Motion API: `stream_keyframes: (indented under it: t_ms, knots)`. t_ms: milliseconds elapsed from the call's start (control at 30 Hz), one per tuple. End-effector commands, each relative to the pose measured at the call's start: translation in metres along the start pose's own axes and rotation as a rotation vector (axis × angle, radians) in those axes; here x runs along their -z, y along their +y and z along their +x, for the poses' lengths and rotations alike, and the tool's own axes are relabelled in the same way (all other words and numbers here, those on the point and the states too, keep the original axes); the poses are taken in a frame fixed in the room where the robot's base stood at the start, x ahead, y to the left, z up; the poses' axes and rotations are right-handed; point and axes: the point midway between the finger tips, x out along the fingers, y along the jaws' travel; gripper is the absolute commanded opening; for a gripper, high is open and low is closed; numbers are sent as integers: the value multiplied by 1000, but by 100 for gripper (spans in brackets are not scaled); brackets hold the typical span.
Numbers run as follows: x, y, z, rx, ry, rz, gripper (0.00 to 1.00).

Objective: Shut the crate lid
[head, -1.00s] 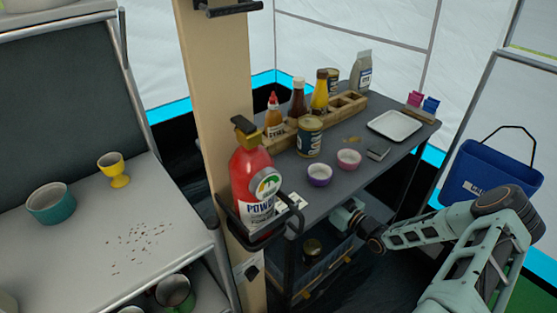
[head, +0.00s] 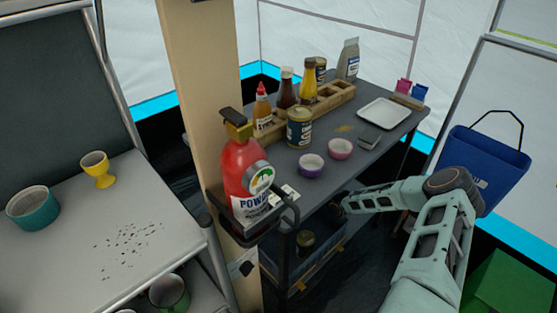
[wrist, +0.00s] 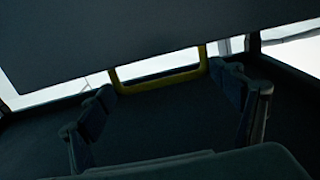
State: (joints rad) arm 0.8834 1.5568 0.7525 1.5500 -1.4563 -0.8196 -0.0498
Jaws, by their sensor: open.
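A dark blue crate (head: 325,255) with yellow-orange clips stands on the shelf below the grey table. A can (head: 305,241) shows inside its open front part.
The grey table (head: 325,195) is close above my gripper; its underside (wrist: 150,35) fills the top of the wrist view. On it are bottles, bowls and a white tray (head: 380,113). A wooden post with a red extinguisher (head: 243,175) stands left. A blue bin (head: 480,165) hangs right.

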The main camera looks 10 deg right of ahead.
Motion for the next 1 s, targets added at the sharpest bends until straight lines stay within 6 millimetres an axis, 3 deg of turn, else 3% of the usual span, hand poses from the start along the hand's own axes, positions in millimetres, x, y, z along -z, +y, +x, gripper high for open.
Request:
stream_keyframes:
  t_ms: [367,800,1000]
  knots:
    - [-1,0,6,0,-2,1,85]
    - [0,1,6,-2,-1,0,36]
    - [-1,2,2,-4,10,0,34]
